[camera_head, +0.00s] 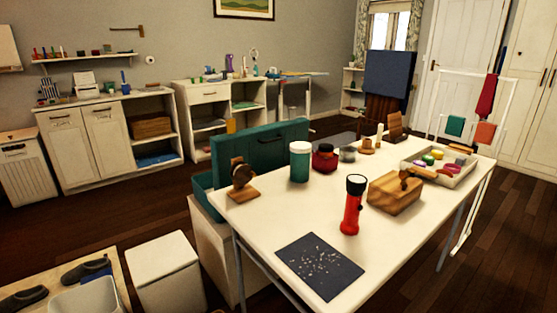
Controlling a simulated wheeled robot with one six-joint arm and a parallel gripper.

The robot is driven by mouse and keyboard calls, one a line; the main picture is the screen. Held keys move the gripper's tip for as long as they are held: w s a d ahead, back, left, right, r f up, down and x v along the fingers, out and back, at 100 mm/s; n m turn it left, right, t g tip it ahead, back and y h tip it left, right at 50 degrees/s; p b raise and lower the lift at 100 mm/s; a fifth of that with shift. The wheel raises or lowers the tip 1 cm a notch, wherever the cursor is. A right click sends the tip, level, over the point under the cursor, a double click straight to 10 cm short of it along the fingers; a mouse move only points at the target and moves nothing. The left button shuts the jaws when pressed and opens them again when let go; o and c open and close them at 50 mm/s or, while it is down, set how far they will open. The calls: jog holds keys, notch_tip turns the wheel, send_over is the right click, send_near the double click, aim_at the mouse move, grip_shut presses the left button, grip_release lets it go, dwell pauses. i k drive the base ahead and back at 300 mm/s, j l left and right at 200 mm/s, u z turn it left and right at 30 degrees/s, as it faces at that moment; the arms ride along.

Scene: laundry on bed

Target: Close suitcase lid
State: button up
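A teal suitcase stands open behind the left end of the white table. Its lid (258,148) is raised nearly upright, with a dark handle on the face toward me. Part of its base (207,192) shows at the left, on a white cabinet. The table's edge and the things on it hide the rest of the base. My gripper is not in view.
The white table (385,235) stands in front of the suitcase. On it are a teal jar (300,163), a watch on a wooden stand (240,178), a red flashlight (352,207) and a wooden box (396,194). A white bin (165,270) stands at the lower left. Dark wooden floor lies open beyond.

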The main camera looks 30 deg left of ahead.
aim_at(266, 148)
jog(key=k+u, duration=0.15)
jog(key=u, duration=0.95)
